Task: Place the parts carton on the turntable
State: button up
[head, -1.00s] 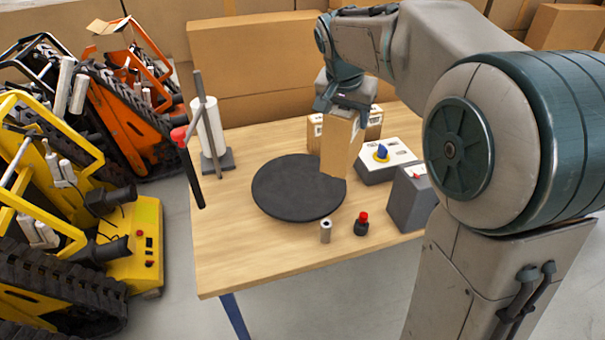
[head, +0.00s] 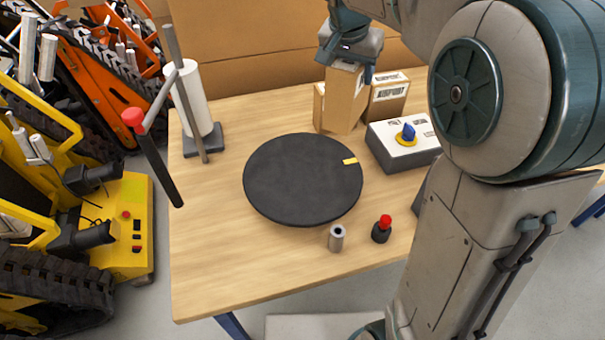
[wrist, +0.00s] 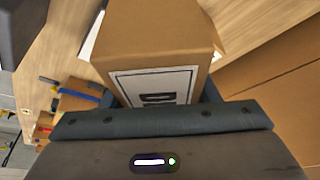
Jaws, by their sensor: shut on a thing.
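My gripper (head: 347,62) points down and is shut on a tan parts carton (head: 346,97) behind the turntable's far right edge. In the wrist view the carton (wrist: 155,35) fills the upper middle, with a white label partly hidden by the gripper body. I cannot tell whether its bottom touches the table. The turntable (head: 300,180) is a flat, dark, round disc with a yellow mark at its far right rim. Its top is empty.
Another labelled carton (head: 388,95) stands just right of the held one. A white-topped box with a blue knob (head: 403,155) is right of the turntable. A grey cylinder (head: 336,238) and a red-topped button (head: 382,229) stand in front; a paper roll (head: 193,98) stands left.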

jog(key=s+a+f, duration=0.5)
jog(key=a+f, duration=0.5)
jog(key=f, duration=0.2)
jog(key=shift+s+f+b, duration=0.15)
jog(key=shift+s+b, duration=0.15)
jog(key=shift+s, duration=0.05)
jog(key=shift+f, duration=0.15)
jog(key=o, duration=1.3)
